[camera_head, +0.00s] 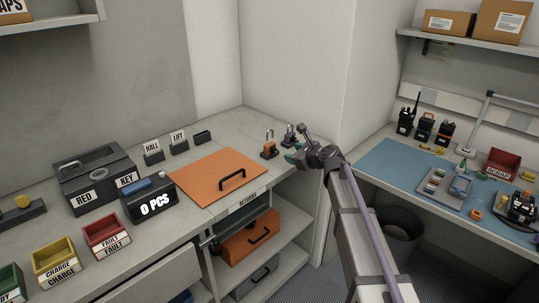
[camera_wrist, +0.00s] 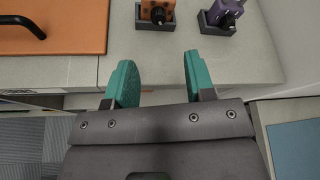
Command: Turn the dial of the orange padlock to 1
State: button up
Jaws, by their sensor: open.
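The orange padlock (camera_head: 269,149) stands upright in a small dark holder near the right end of the left counter. In the wrist view the orange padlock (camera_wrist: 157,12) is at the top edge, with a black dial on its front; its upper part is cut off and no digits are readable. A purple padlock (camera_head: 289,135) stands to its right, also in the wrist view (camera_wrist: 226,12). My gripper (camera_head: 296,157) has green fingers and is open and empty. In the wrist view my gripper (camera_wrist: 157,75) points at the counter's front edge, short of both padlocks and touching neither.
An orange panel with a black handle (camera_head: 218,177) lies left of the padlocks on the counter. The HALL (camera_head: 153,151) and LIFT (camera_head: 179,141) stands are behind it. A wall rises right of the padlocks. A blue mat (camera_head: 400,163) covers the right bench.

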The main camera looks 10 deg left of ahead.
aim_at(275, 151)
jog(key=b+x, duration=0.3)
jog(key=x, duration=0.6)
jog(key=shift+a+f, duration=0.1)
jog(key=shift+f, duration=0.1)
jog(key=shift+w+a, duration=0.25)
jog(key=shift+a, duration=0.1)
jog(key=shift+c, duration=0.3)
grip_shut()
jog(key=shift+s+f+n+b, duration=0.15)
jog(key=shift+n+b, duration=0.25)
jog(key=shift+n, duration=0.1)
jog(key=shift+n+t+h, duration=0.3)
jog(key=shift+n+t, duration=0.2)
jog(key=shift+t, duration=0.1)
jog(key=shift+o, duration=0.3)
grip_release()
